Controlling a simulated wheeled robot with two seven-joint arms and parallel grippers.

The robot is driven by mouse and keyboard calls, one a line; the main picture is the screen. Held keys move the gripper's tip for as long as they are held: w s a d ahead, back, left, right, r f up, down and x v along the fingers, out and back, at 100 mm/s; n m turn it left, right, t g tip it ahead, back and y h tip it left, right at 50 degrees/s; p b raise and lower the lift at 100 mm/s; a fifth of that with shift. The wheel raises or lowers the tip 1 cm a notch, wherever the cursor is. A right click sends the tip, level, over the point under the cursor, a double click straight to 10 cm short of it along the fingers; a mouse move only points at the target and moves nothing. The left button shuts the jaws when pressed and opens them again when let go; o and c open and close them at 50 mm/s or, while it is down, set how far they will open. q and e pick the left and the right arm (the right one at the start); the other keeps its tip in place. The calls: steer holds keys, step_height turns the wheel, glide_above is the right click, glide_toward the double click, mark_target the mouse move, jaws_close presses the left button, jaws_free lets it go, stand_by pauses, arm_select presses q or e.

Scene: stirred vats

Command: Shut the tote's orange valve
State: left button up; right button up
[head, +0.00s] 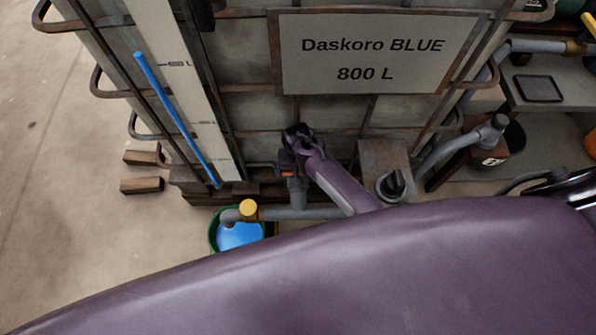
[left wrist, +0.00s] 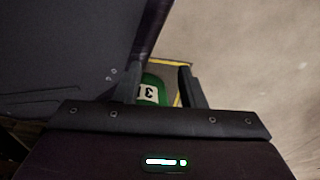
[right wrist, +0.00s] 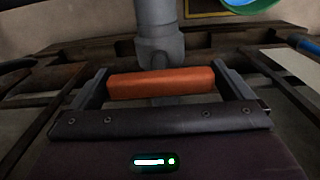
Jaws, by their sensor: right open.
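The tote (head: 245,105) is a caged grey tank with a sign reading "Daskoro BLUE 800 L". Its orange valve handle (head: 288,174) shows small at the tote's foot, partly hidden by my right gripper (head: 296,140). In the right wrist view the orange handle (right wrist: 160,82) lies crosswise to the grey outlet pipe (right wrist: 160,35). There the fingers of my right gripper (right wrist: 160,72) stand apart at the handle's two ends; I cannot tell whether they touch it. My left gripper (left wrist: 160,85) is open and empty in its wrist view, away from the tote.
A green-rimmed bucket of blue liquid (head: 238,236) stands below a yellow-capped pipe (head: 248,209). A grey box with a black knob (head: 391,185) is right of the valve. A green numbered object (left wrist: 153,90) lies beyond my left fingers.

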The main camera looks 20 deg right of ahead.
step_height(320, 180, up, 6)
steer(key=shift+r+p, duration=0.15)
steer(key=shift+p, duration=0.55)
arm_select(q)
steer(key=s, duration=0.4)
steer(key=shift+a+r, duration=0.1)
steer(key=shift+a, duration=0.3)
